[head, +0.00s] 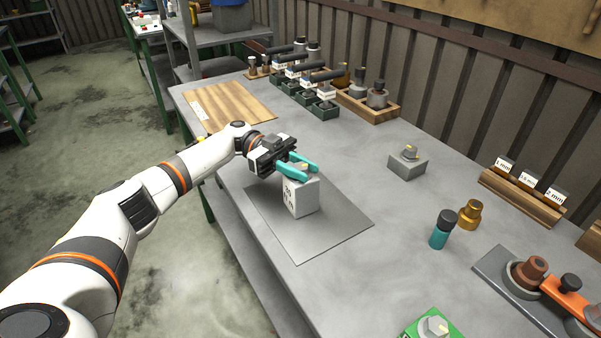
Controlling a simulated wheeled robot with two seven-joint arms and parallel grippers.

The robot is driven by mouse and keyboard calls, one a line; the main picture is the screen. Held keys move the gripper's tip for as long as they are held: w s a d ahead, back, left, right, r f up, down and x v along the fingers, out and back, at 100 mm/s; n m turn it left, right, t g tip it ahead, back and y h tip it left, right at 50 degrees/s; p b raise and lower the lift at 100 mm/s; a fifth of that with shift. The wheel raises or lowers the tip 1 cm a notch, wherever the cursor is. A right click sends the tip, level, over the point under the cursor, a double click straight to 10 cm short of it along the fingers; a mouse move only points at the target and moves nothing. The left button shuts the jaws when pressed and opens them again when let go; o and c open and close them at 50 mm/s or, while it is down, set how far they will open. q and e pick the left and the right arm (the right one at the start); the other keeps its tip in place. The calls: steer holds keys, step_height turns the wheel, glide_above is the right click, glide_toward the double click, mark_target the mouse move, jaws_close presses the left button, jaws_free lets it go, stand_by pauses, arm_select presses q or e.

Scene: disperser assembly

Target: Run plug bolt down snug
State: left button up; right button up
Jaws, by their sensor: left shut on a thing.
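My left gripper (304,169), with teal fingers, comes in from the left over a pale grey block (301,199) with dark lettering on its front side. The fingers are shut at the top of the block, around a small part with a pale yellow mark, which looks like the plug bolt (302,165). The fingers hide most of the bolt, so its seating in the block cannot be seen. The block stands upright on a dark grey mat (335,232). My right gripper is not in view.
A second grey block (407,167) with a hex-headed part stands to the right. A teal-and-black cylinder (440,231) and a brass part (469,214) stand nearer. A wooden board (232,104), green bins (323,109) and a wooden tray (372,113) are behind. A green item (415,327) lies in front.

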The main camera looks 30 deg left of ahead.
arm_select(q)
steer(key=shift+d+f, duration=0.1)
steer(key=o, duration=1)
